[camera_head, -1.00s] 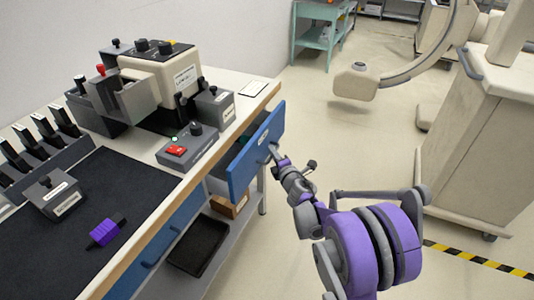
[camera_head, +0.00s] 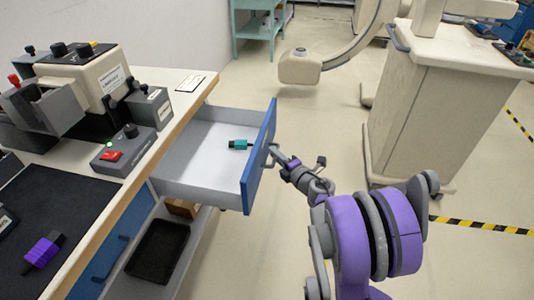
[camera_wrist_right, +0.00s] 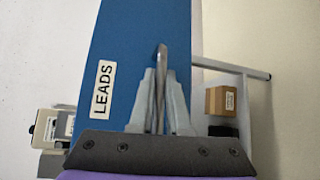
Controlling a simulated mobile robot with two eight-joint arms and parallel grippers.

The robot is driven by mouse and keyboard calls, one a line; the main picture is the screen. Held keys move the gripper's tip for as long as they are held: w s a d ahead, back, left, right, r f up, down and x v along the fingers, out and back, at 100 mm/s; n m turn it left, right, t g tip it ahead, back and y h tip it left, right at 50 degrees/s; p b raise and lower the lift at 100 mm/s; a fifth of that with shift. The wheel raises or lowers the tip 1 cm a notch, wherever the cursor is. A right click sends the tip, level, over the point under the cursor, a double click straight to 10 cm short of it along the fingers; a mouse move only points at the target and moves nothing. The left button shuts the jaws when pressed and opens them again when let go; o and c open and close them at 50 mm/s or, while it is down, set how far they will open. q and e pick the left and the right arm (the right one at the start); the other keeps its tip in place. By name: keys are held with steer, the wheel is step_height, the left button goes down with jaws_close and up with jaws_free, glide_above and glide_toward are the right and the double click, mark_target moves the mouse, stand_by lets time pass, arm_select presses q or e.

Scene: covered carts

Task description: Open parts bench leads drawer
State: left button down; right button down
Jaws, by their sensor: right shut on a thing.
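The leads drawer (camera_head: 205,165) stands pulled well out of the bench in the head view, with a grey inside and a blue front (camera_head: 259,160). A teal and black plug (camera_head: 240,144) lies in it. In the right wrist view the blue front (camera_wrist_right: 130,45) carries a LEADS label (camera_wrist_right: 103,88). My right gripper (camera_head: 274,153) is at the outer face of the front, shut on the drawer handle (camera_wrist_right: 161,62), which shows edge-on between the fingers. My left gripper is not in view.
The bench top holds a grey box with a red switch (camera_head: 112,156), a beige machine (camera_head: 85,80) and a purple plug (camera_head: 42,251) on a black mat. A black tray (camera_head: 158,250) is on the lower shelf. A beige cart (camera_head: 430,110) stands at right, with open floor between.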

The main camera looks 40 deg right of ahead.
steer(key=shift+s+d, duration=0.1)
stand_by(0.3)
steer(key=c, duration=0.9)
jaws_free()
steer(key=shift+s, duration=0.1)
steer(key=p+v, duration=0.1)
steer(key=v, duration=0.9)
steer(key=shift+s+r+p, duration=0.1)
steer(key=shift+s+p, duration=0.2)
